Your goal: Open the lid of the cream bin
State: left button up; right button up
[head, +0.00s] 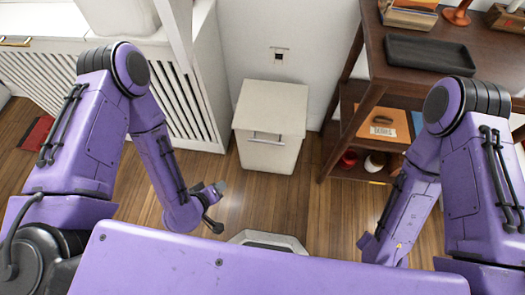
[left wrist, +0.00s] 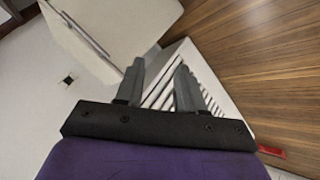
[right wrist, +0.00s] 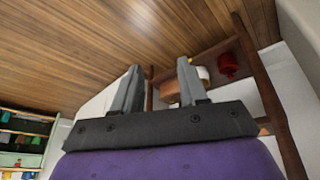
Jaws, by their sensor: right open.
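The cream bin (head: 266,160) stands upright on the wooden floor against the wall, in the middle of the head view. Its flat lid (head: 272,106) is closed, and a thin bar handle (head: 268,138) crosses the upper front. A pale box-like form at the top of the left wrist view (left wrist: 125,25) appears to be the bin. My left gripper (head: 217,191) is in front and to the left of the bin, apart from it. Its fingers are spread and empty in the left wrist view (left wrist: 158,82). My right gripper (right wrist: 158,80) is open and empty, low at the right, away from the bin.
A dark wooden shelf table (head: 365,100) stands right of the bin, with a black tray (head: 430,54) on top and pots below. A white slatted radiator cover (head: 190,100) is on the left. Wooden floor (head: 290,205) in front of the bin is clear.

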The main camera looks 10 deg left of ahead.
pick_arm(q)
jog(key=w+d+f+n+t+h+b, duration=0.2)
jog(key=w+d+f+t+h+b, duration=0.15)
jog(key=w+d+f+b, duration=0.45)
jog(key=n+t+h+b, duration=0.3)
jog(key=t+b, duration=0.4)
jog(key=b, duration=0.7)
send_near(266, 142)
jog(key=x, duration=0.7)
jog(key=b+x, duration=0.1)
jog(key=x, duration=0.2)
jog(key=shift+w+f, duration=0.25)
pick_arm(e)
notch_tip(266, 142, down, 28)
jog(key=s+n+g+y, duration=0.1)
jog(key=s, duration=0.1)
jog(key=shift+a+n+g, duration=0.3)
jog(key=shift+a+n, duration=0.1)
jog(key=shift+a, duration=0.05)
pick_arm(q)
jog(key=shift+c, duration=0.3)
grip_shut()
pick_arm(e)
jog(key=shift+r, duration=0.1)
